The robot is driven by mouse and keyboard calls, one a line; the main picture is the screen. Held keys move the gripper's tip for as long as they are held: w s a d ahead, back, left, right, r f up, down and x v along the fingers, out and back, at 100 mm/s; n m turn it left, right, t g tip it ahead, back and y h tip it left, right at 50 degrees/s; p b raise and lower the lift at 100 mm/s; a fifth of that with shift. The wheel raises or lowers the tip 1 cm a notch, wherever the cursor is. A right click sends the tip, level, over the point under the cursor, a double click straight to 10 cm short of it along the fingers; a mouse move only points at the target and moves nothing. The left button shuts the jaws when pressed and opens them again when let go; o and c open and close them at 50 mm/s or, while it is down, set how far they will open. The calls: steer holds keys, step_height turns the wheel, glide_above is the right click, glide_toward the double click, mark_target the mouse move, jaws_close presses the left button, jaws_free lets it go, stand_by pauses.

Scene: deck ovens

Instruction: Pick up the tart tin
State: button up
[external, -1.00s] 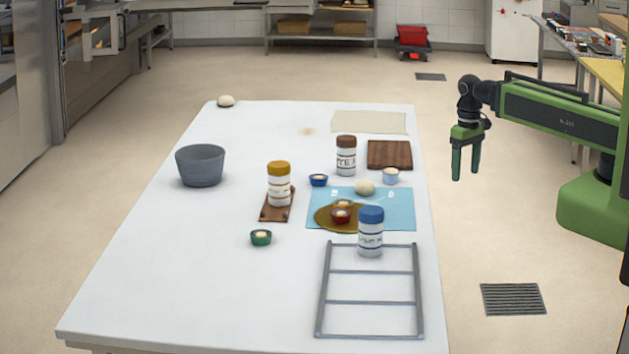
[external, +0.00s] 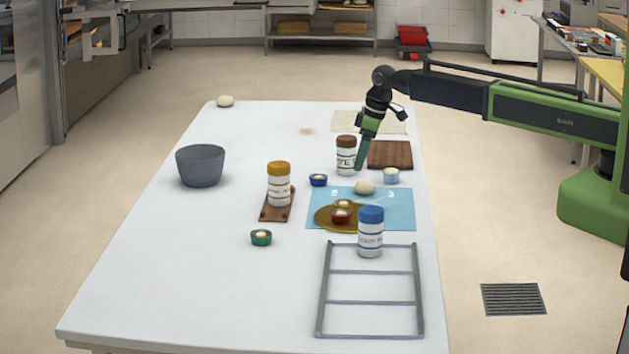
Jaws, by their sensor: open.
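Several small tins with pale filling stand on the white table; I cannot tell which one is the tart tin. A blue tin (external: 319,180) is left of the brown-lidded jar. A pale blue tin (external: 391,176) is in front of the wooden board. A dark red tin (external: 341,216) is on the round golden-brown plate (external: 322,222), with another small filled piece (external: 343,204) behind it. A green tin (external: 261,238) is at the front left. My gripper (external: 361,166) is open and empty, pointing down beside the brown-lidded jar; its fingers overlap in this view.
A brown-lidded jar (external: 346,158), a yellow-lidded jar (external: 279,190) and a blue-lidded jar (external: 370,238) stand upright. A dough ball (external: 365,187) lies on the blue mat (external: 402,216). A grey bowl (external: 200,167) and a metal rack (external: 320,300) are also here. The table's front left is clear.

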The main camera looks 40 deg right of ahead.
steer(key=w+a+r+n+p, duration=0.1)
steer(key=w+a+r, duration=0.1)
steer(key=a, duration=0.5)
steer(key=w+a+r+n+p, duration=0.1)
steer(key=a, duration=0.5)
step_height(320, 180, up, 3)
steer(key=n+y+p, duration=0.1)
steer(key=n+p, duration=0.1)
steer(key=n, duration=0.1)
glide_above(262, 230)
steer(key=s+d, duration=0.3)
steer(key=s, duration=0.2)
steer(key=shift+g, duration=0.3)
steer(key=b+x, duration=0.5)
steer(key=x, duration=0.1)
steer(key=b+x, duration=1.1)
steer(key=shift+w+a+f+b, duration=0.1)
steer(key=shift+w+f+b, duration=0.25)
steer(key=shift+b, duration=0.05)
steer(key=shift+r, duration=0.2)
steer(key=shift+c, duration=0.4)
